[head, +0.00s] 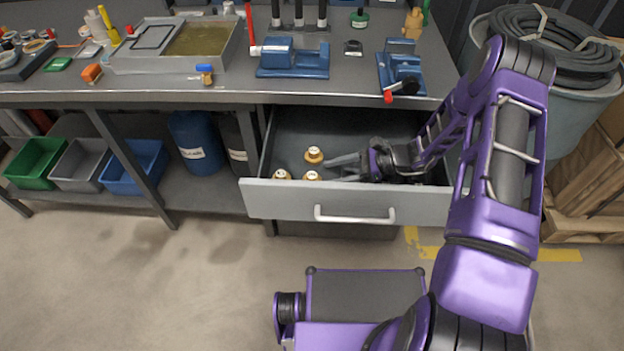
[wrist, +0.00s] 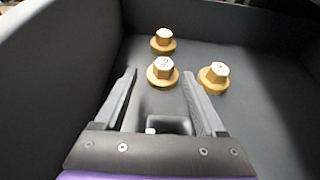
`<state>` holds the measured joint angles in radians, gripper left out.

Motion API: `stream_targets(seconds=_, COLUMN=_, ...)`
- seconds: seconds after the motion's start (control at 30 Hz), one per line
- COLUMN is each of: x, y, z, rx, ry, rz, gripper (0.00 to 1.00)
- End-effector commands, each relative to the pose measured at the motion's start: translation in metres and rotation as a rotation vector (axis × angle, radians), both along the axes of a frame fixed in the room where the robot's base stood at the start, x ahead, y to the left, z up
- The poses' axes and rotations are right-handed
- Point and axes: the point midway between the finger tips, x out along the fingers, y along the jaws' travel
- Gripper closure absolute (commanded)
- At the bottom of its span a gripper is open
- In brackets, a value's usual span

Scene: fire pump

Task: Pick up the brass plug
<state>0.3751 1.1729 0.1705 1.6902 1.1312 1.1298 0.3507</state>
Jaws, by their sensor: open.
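Three similar brass plugs with hexagonal tops stand in the open drawer (head: 360,200). In the head view one plug (head: 314,155) is farther back, one (head: 311,176) is nearer the front panel, and one (head: 281,174) is at the front left. My gripper (head: 331,170) is inside the drawer, pointing left, open and empty. In the wrist view a middle plug (wrist: 162,71) appears just beyond and between my fingertips (wrist: 159,77). Another plug (wrist: 213,77) is just right of the right fingertip, and the third (wrist: 163,40) is farther ahead. Whether a finger touches a plug is unclear.
The drawer's walls (wrist: 60,65) surround my gripper closely. The workbench top (head: 210,95) overhangs the drawer's back and carries a tray (head: 125,60) and blue vises (head: 292,62). The drawer floor (wrist: 255,120) is otherwise bare. A hose barrel (head: 580,110) stands right.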

Motion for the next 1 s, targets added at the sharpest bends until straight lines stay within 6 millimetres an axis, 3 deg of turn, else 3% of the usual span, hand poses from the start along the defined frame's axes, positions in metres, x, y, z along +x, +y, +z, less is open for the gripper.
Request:
stream_targets(seconds=0.17, x=0.002, y=0.012, z=-0.004, rx=0.001, ry=0.0, rz=0.002, gripper=0.28)
stream_targets(seconds=0.4, x=0.007, y=0.045, z=-0.017, rx=0.001, ry=-0.001, rz=0.003, gripper=0.28)
stream_targets(seconds=0.67, x=0.008, y=0.049, z=-0.018, rx=0.001, ry=-0.001, rz=0.0, gripper=0.28)
stream_targets(seconds=1.0, x=0.008, y=0.049, z=-0.018, rx=0.0, ry=-0.001, rz=0.0, gripper=0.88)
